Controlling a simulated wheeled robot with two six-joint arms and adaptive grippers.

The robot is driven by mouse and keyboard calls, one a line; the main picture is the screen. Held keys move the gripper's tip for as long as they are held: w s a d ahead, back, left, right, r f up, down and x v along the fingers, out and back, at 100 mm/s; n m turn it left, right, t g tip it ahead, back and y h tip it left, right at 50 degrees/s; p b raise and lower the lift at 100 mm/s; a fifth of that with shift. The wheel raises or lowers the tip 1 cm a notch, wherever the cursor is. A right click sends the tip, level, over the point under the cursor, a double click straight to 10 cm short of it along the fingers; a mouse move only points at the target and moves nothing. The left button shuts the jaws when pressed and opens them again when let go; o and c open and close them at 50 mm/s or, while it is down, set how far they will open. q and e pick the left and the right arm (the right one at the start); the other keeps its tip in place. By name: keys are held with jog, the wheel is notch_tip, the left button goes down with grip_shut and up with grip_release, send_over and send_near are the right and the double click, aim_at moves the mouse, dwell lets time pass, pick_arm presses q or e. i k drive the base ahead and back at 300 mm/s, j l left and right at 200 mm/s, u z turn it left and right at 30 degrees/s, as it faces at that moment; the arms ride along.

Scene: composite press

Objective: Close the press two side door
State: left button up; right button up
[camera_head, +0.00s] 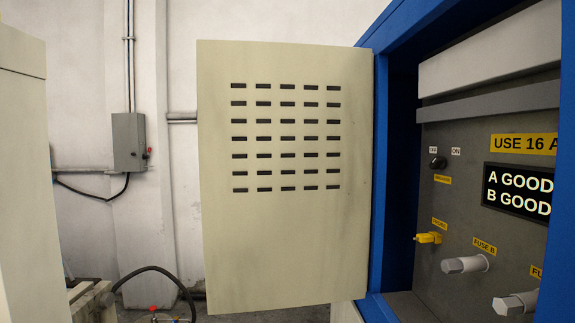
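The side door (285,240) is a cream panel with rows of dark vent slots. It stands swung open to the left of the blue cabinet frame (381,170), joined along its right edge. Inside the open cabinet a grey panel (460,200) shows a switch (437,162), a yellow probe (429,238), fuse holders (465,264) and a black display reading "A GOOD B GOOD" (517,190). Neither of my grippers shows in this view.
A cream cabinet or machine (25,180) stands at the left edge. A grey electrical box (129,141) with conduit is on the white wall behind. A dark hose (165,275) lies low between them.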

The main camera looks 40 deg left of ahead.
aim_at(285, 132)
jog(key=i+j+z, duration=0.2)
jog(key=j, duration=0.35)
jog(key=j+z, duration=0.2)
jog(key=j, duration=0.3)
jog(key=j+z, duration=0.2)
jog(key=j, duration=0.35)
jog(key=j+z, duration=0.2)
jog(key=j, duration=0.4)
jog(key=k+j+z, duration=0.1)
jog(key=j+z, duration=0.15)
jog(key=j, duration=0.25)
jog(key=k+j+z, duration=0.2)
jog(key=j, duration=0.35)
jog(key=k+j+z, duration=0.2)
jog(key=j, duration=0.35)
jog(key=i, duration=0.1)
